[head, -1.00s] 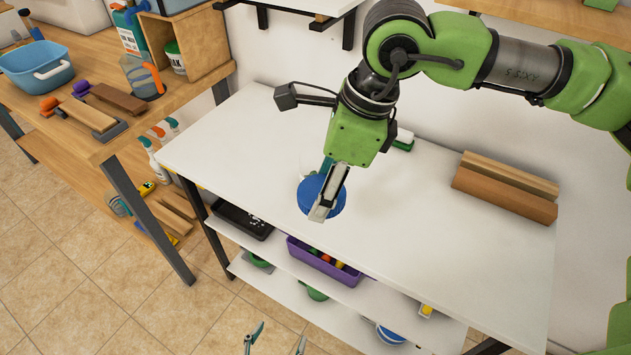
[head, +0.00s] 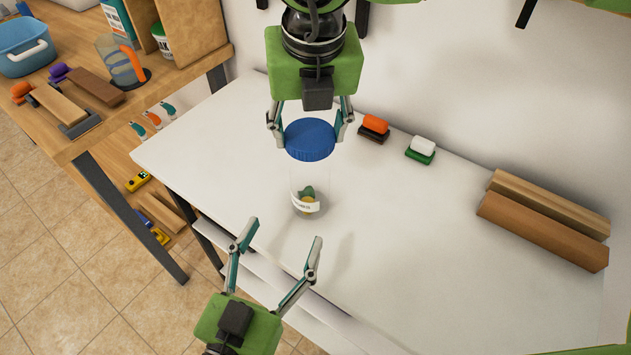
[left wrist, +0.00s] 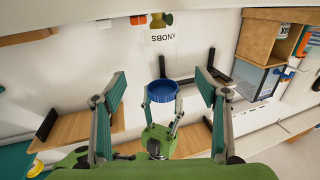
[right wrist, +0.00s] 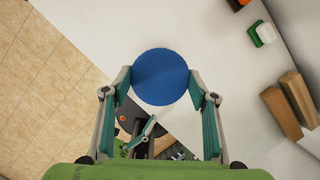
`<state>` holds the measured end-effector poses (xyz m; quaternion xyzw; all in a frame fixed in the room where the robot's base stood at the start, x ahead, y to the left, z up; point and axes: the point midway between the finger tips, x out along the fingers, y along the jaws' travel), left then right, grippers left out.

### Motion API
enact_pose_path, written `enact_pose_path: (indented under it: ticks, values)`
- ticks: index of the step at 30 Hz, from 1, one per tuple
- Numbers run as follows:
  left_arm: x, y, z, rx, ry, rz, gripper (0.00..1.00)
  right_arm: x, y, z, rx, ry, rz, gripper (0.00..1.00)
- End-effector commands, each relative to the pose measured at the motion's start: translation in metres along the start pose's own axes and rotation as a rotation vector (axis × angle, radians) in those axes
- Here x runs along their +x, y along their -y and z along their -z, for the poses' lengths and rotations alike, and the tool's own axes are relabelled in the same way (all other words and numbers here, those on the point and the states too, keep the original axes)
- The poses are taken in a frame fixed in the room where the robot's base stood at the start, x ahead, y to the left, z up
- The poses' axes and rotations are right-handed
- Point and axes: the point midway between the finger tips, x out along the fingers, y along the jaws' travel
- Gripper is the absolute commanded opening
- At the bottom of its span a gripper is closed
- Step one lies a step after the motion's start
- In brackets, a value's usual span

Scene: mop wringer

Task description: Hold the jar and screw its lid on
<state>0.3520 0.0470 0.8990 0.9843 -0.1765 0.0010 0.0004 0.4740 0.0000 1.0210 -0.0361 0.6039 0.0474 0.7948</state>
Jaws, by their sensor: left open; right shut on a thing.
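The clear jar (head: 304,178) stands upright on the white table, with a pale label and a few small coloured things inside. Its label, reading KNOBS, shows upside down in the left wrist view (left wrist: 160,35). The blue lid (head: 310,143) is at the jar's top; I cannot tell whether it is seated. My right gripper (head: 310,132) is above, with its fingers shut on the lid's sides. The lid fills the space between its fingertips in the right wrist view (right wrist: 160,77). My left gripper (head: 281,240) is open and empty, in front of the jar and apart from it.
An orange-topped block (head: 375,125) and a white-and-green block (head: 421,150) lie at the table's back. Two wooden bars (head: 545,220) lie at the right. A wooden shelf unit (head: 75,130) with a blue basin (head: 25,50) stands left. The table between jar and bars is clear.

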Motion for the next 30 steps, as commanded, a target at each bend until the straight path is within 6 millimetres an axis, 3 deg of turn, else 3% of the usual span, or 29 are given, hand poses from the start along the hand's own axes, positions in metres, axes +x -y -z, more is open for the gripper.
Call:
enact_pose_path:
  ticks: [11,30]
  values:
    - [0.007,0.0,0.0,0.001,-0.002,-0.001,0.67,0.0,0.0,0.0,-0.002,0.0,-0.001,0.45]
    - [0.095,0.0,0.0,0.003,-0.002,-0.001,0.67,0.0,0.0,0.0,-0.003,0.0,-0.001,0.45]
